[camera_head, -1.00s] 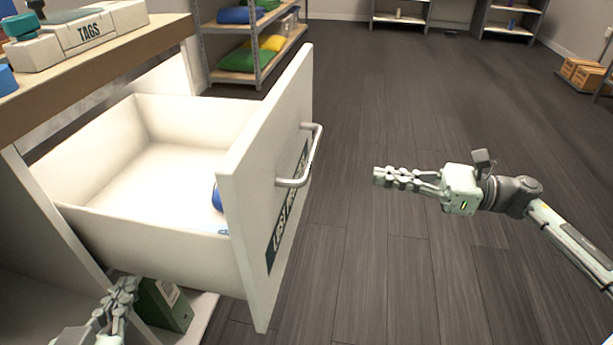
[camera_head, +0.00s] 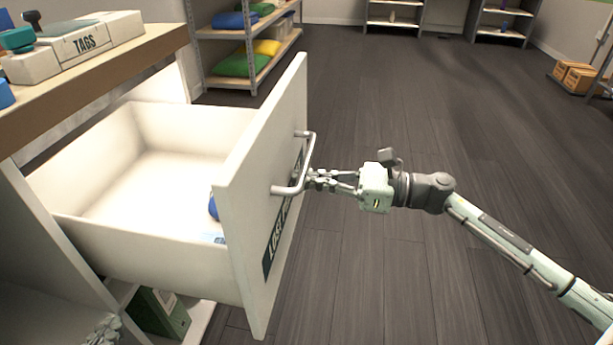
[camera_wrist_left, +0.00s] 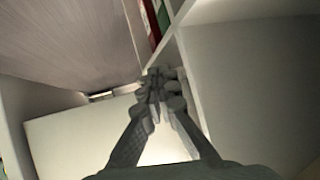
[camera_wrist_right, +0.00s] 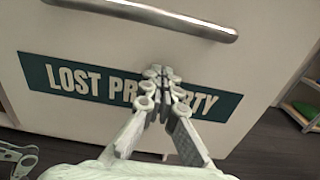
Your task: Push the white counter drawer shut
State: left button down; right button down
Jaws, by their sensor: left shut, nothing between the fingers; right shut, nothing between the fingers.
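The white counter drawer (camera_head: 150,250) stands pulled far out of the counter in the head view. Its front panel carries a metal bar handle (camera_head: 310,160) and a dark label. A blue item (camera_head: 213,208) lies inside, mostly hidden behind the panel. My right gripper (camera_head: 311,180) is shut and empty at the drawer front, by the handle. In the right wrist view its fingertips (camera_wrist_right: 160,75) are in front of the "LOST PROPERTY" label (camera_wrist_right: 125,92), below the handle (camera_wrist_right: 150,12); contact cannot be told. My left gripper (camera_head: 104,335) is shut and empty, low under the drawer at the counter shelves.
A green binder (camera_head: 160,312) stands on the shelf below the drawer. A metal rack (camera_head: 248,50) with folded items is behind. The floor (camera_head: 440,120) to the right is clear.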

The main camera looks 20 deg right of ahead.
aim_at(134, 263)
jog(key=shift+a, duration=0.15)
